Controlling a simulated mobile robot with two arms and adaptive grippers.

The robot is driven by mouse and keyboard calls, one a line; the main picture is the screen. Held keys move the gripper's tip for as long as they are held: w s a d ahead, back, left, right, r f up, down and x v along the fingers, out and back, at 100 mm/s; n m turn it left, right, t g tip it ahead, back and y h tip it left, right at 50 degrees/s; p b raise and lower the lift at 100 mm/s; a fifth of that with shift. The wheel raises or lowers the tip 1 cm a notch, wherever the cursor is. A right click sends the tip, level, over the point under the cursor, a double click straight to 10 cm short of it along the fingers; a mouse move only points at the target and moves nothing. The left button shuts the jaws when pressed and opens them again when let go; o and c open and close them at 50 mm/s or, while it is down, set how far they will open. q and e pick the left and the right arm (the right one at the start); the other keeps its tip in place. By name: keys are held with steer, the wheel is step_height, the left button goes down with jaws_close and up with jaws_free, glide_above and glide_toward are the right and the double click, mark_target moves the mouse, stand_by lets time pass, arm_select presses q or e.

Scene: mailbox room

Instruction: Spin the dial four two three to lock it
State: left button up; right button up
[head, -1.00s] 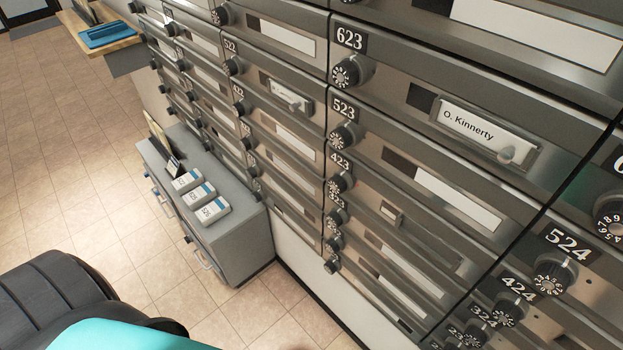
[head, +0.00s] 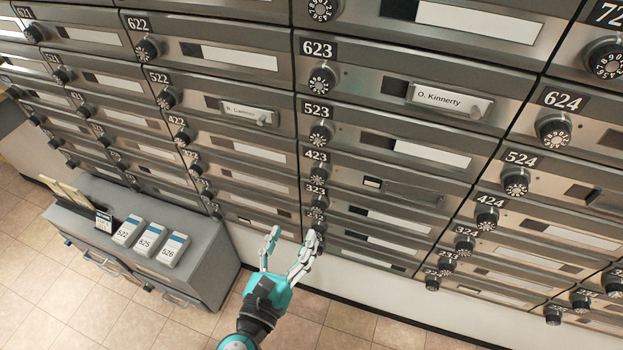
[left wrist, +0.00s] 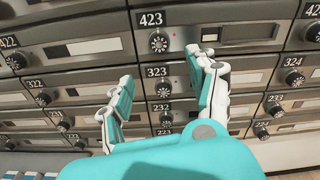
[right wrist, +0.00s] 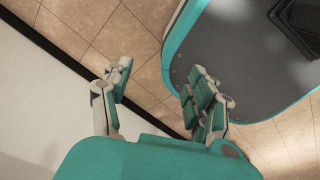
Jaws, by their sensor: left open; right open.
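The 423 dial (head: 318,173) is a black knob with white marks, under its 423 plate at the left end of its grey mailbox door. It also shows in the left wrist view (left wrist: 158,42), ahead of the fingers. A small red dot shows right of it. My left gripper (head: 288,241) is open and empty, below the 423 dial and near the lower dials of that column. In the left wrist view its fingers (left wrist: 163,88) stand either side of the 323 dial (left wrist: 163,90), apart from it as far as I can tell. My right gripper (right wrist: 160,90) is open and empty over floor.
Similar dials sit close above and below, such as the 523 dial (head: 320,134). A grey cabinet (head: 210,262) with several numbered boxes stands at the left against the wall. The tiled floor (head: 350,325) in front of the mailboxes is clear.

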arm_select(q)
steer(key=p, duration=0.2)
glide_toward(317, 180)
steer(key=p+x, duration=0.1)
steer(key=x, duration=0.6)
steer(key=shift+w+d, duration=0.1)
steer(key=shift+w, duration=0.25)
steer(key=shift+w+d, duration=0.15)
steer(key=shift+w, duration=0.4)
steer(key=shift+c, duration=0.5)
steer(key=c, duration=1)
steer(key=shift+c, duration=0.2)
steer(key=shift+m, duration=0.3)
